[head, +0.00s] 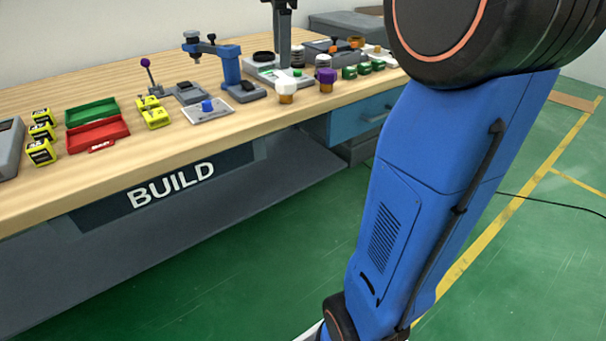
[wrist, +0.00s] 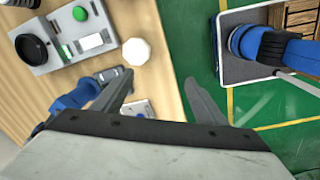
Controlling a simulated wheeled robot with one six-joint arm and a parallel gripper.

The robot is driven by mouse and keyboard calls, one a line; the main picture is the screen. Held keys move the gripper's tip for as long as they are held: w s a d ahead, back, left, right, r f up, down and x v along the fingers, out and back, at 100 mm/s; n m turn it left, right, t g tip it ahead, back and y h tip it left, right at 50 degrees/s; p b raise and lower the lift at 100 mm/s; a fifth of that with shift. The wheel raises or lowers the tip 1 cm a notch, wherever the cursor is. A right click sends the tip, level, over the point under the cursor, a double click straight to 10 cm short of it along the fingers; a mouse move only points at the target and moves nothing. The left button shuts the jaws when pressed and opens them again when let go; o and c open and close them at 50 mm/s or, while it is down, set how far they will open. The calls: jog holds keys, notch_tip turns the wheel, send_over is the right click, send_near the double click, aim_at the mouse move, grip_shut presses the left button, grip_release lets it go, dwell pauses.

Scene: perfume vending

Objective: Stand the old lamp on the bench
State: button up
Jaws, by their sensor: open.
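I cannot pick out a thing that is clearly an old lamp in either view. The wooden bench (head: 230,135) with the BUILD sign runs across the left of the head view. Its top also shows in the wrist view (wrist: 165,108). My gripper (wrist: 158,80) is open with nothing between its fingers, above the bench's front edge. A white-capped bottle (wrist: 137,51) stands beyond the left fingertip. It also shows on the bench in the head view (head: 287,85). My gripper is out of sight in the head view, where my blue arm fills the right side.
A purple-capped bottle (head: 326,80), a blue jointed device (head: 231,66), green (head: 92,111) and red (head: 97,134) trays and several yellow blocks (head: 41,152) crowd the bench. Bare wood shows along its front. A cart-like tray (wrist: 235,70) holds wooden crates (wrist: 299,14). Green floor lies between.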

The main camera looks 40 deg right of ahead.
jog(key=s+a+f+m+t, duration=0.1)
jog(key=s+a+f+m, duration=0.2)
jog(key=s+f, duration=0.5)
jog(key=s+a+f+m+t, duration=0.1)
jog(key=s+a+f+m, duration=0.3)
jog(key=s+f+m, duration=0.2)
jog(key=s+a+f+m+t, duration=0.1)
jog(key=s+a+f+m, duration=0.3)
jog(key=s+f, duration=0.7)
jog(key=shift+t, duration=0.4)
